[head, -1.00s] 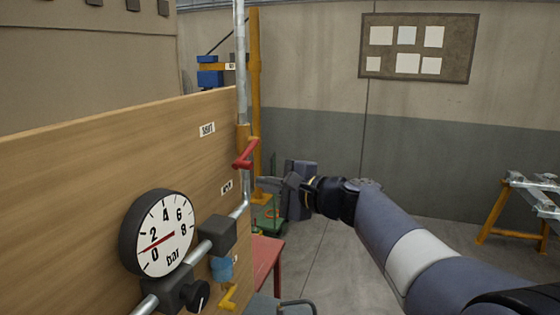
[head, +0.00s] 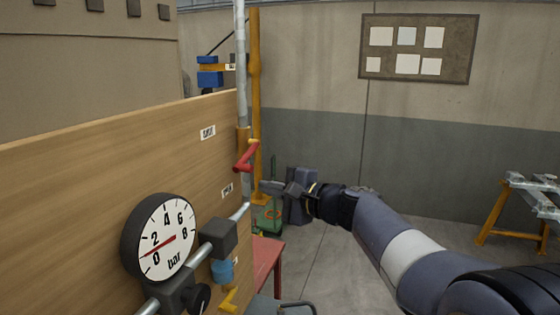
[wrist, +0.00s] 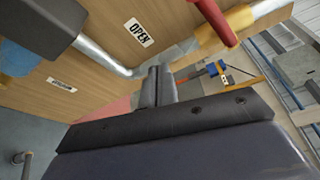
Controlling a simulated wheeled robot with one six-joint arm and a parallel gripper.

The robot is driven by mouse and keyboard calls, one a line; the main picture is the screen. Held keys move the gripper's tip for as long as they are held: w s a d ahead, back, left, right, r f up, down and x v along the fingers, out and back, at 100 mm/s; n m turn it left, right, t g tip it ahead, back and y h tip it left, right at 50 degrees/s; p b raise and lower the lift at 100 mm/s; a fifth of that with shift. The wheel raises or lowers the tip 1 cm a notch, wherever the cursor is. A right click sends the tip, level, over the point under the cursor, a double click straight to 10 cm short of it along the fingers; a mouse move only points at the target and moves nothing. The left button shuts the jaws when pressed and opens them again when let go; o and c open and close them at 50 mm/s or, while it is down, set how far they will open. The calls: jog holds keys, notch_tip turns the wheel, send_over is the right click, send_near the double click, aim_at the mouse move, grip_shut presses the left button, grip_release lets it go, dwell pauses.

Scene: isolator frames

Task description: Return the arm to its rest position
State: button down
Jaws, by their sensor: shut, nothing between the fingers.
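My gripper (head: 268,187) is in the middle of the head view, at the end of my outstretched arm, close to the right edge of the wooden panel. Its fingers are together with nothing between them; they also show in the wrist view (wrist: 158,88). A red valve handle (head: 246,156) on the upright pipe is just above and left of the fingertips. The handle also shows at the top of the wrist view (wrist: 214,20), apart from the fingers.
The wooden panel (head: 90,170) carries a pressure gauge (head: 165,238), a pipe with a grey block (head: 218,238) and a yellow handle (head: 228,300). A red table (head: 268,256) stands below my gripper. A trestle (head: 500,210) stands at right. Open floor lies between.

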jog(key=s+d+r+m+b, duration=0.1)
jog(key=s+d+r+b, duration=0.45)
jog(key=s+d, duration=0.2)
jog(key=w+a+f+n+p, duration=0.1)
jog(key=w+a+f+p, duration=0.55)
jog(key=w, duration=0.25)
jog(key=w+d+n+b, duration=0.1)
jog(key=w+d+b, duration=0.1)
jog(key=w+b, duration=0.15)
jog(key=b+v, duration=0.1)
jog(key=v, duration=0.8)
jog(key=shift+f+t+b, duration=0.3)
jog(key=shift+f+b, duration=0.05)
dwell(0.3)
